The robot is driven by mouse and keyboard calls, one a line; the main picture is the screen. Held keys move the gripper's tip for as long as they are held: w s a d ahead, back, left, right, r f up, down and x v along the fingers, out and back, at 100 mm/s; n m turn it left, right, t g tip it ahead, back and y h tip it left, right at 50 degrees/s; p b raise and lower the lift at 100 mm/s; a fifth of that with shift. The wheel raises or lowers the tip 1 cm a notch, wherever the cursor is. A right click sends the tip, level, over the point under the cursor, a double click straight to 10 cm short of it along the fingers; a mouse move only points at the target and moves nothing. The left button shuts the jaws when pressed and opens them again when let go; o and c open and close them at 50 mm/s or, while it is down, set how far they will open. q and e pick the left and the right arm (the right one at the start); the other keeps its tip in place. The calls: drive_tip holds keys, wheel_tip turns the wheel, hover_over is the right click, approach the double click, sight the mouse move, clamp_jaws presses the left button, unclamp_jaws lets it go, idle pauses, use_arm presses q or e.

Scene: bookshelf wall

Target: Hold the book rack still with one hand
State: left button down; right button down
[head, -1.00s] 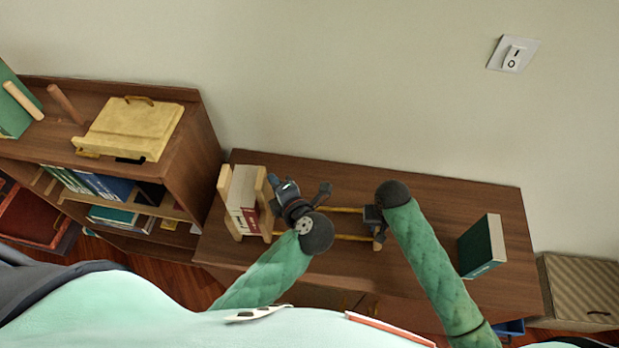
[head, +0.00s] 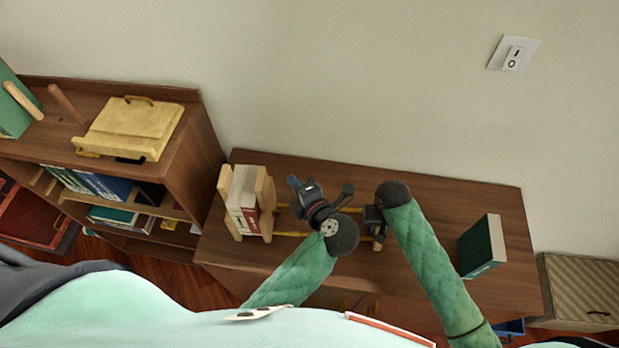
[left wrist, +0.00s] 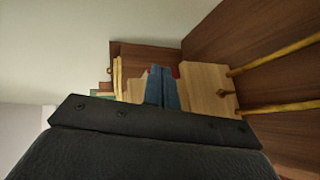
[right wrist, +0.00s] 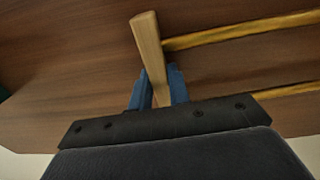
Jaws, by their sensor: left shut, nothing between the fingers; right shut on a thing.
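The book rack stands on the brown cabinet, with a pale wooden end (head: 265,200), two yellow rods (head: 292,234) and books (head: 242,200) at its left side. My right gripper (head: 377,232) is shut on the rack's right end. In the right wrist view, the wooden end piece (right wrist: 150,50) sits between the blue fingers (right wrist: 158,90). My left gripper (head: 294,184) is shut and empty, above the rods and right of the books. In the left wrist view its fingers (left wrist: 162,88) are together, before a wooden panel (left wrist: 205,88). My arms hide part of the rods.
A green book (head: 482,246) stands alone on the cabinet top (head: 440,205) at the right. A taller bookshelf (head: 195,140) stands at the left, with a yellow stand (head: 130,128) on top. A light switch (head: 513,54) is on the wall.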

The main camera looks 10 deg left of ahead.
use_arm(q)
drive_tip(key=v, duration=0.7)
drive_tip(key=shift+s, duration=0.2)
drive_tip(key=shift+d, duration=0.1)
idle(0.4)
use_arm(e)
drive_tip(key=c, duration=1.2)
unclamp_jaws()
drive_tip(key=shift+c, duration=0.2)
